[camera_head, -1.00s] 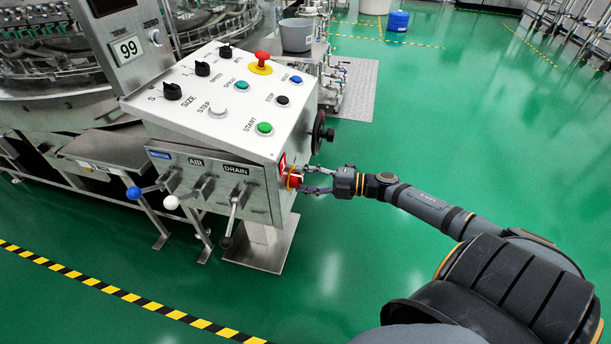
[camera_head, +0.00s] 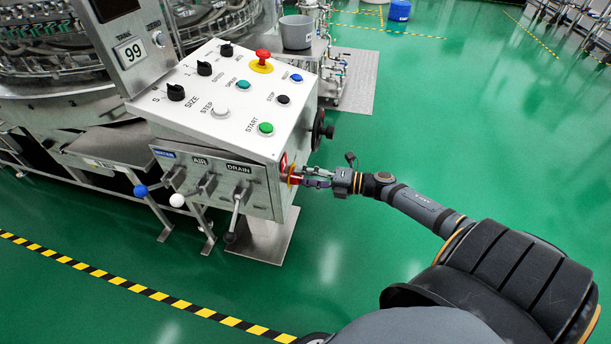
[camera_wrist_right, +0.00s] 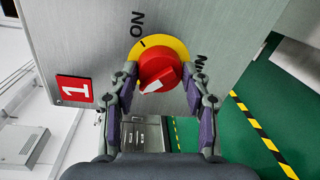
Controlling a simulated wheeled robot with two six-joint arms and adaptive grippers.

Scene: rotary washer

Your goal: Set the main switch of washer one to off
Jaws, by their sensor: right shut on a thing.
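The main switch is a red knob (camera_wrist_right: 158,70) with a white pointer mark on a yellow plate (camera_wrist_right: 180,48), set in the side wall of the washer's control box. Its pointer mark lies toward the lower left in the wrist view, away from the word ON at the top. In the head view the switch (camera_head: 292,178) shows small and partly covered. My right gripper (camera_head: 309,177) is at the box's right side, shut on the knob. In the wrist view its fingers (camera_wrist_right: 160,80) stand on either side of the knob. A red plate marked 1 (camera_wrist_right: 74,89) is beside it.
The control box (camera_head: 200,108) carries buttons, selector knobs and a red emergency stop (camera_head: 263,57). A black handwheel (camera_head: 319,130) sticks out just above my right gripper. Lever handles (camera_head: 236,215) hang at the front. Green floor to the right is open.

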